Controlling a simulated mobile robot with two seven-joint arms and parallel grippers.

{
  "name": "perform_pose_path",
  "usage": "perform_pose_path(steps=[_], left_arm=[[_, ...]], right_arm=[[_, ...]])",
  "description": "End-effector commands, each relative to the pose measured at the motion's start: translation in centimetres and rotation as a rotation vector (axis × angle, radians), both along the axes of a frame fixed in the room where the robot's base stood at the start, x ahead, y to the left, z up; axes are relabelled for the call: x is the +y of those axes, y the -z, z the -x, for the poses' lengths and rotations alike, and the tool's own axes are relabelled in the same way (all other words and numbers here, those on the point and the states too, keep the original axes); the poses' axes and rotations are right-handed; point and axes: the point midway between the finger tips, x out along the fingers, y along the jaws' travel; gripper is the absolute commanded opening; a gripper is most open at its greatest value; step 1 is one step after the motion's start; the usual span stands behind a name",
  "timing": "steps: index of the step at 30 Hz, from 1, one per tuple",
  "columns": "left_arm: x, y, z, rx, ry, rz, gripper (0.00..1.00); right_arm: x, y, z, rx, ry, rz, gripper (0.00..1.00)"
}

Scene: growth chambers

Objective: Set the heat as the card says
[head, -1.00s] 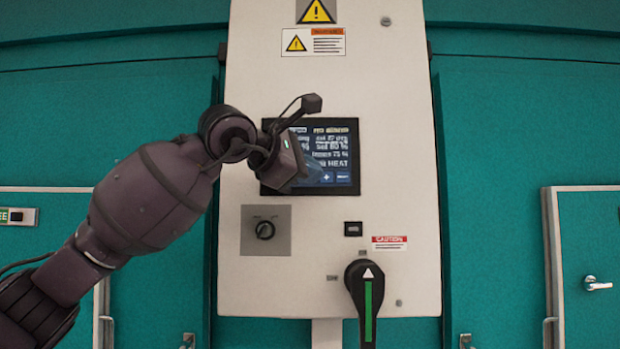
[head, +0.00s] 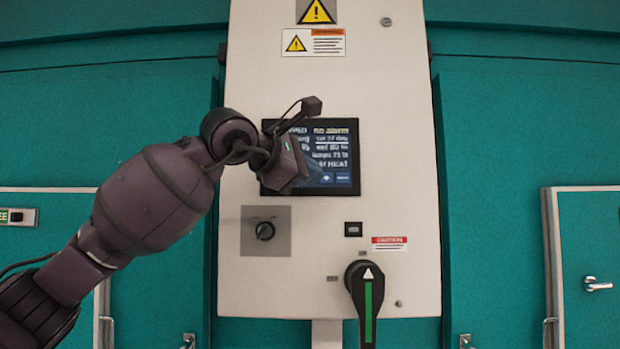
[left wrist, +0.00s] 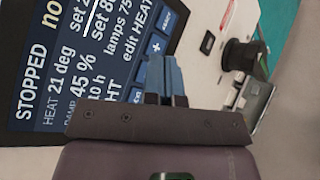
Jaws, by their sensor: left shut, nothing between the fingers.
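The control screen (head: 340,150) is a dark panel on the pale cabinet. In the left wrist view the screen (left wrist: 62,75) reads STOPPED, HEAT 21 deg, 45 % and edit HEAT, with a plus button (left wrist: 157,47) beside the fingertips. In the head view the heat setting looks like 27 deg, but the text is small. My left gripper (head: 290,165) is in front of the screen's lower left part. Its blue-grey fingers (left wrist: 165,70) are shut and empty, close to the button row; I cannot tell if they touch. No card is visible. My right gripper is out of view.
A small black knob (head: 265,230) on a grey plate is below the screen, with a small black switch (head: 353,229) to its right. A large black handle (head: 364,290) with a green stripe juts out at the bottom. Teal walls and doors flank the cabinet (head: 400,120).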

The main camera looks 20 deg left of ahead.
Motion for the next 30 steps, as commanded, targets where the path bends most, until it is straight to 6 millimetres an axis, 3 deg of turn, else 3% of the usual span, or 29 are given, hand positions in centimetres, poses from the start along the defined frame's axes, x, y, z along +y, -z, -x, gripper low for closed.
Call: perform_pose_path(steps=[30], left_arm=[[0.16,0.03,-0.63,0.000,0.001,-0.001,0.00]], right_arm=[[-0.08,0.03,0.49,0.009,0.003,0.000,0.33]])
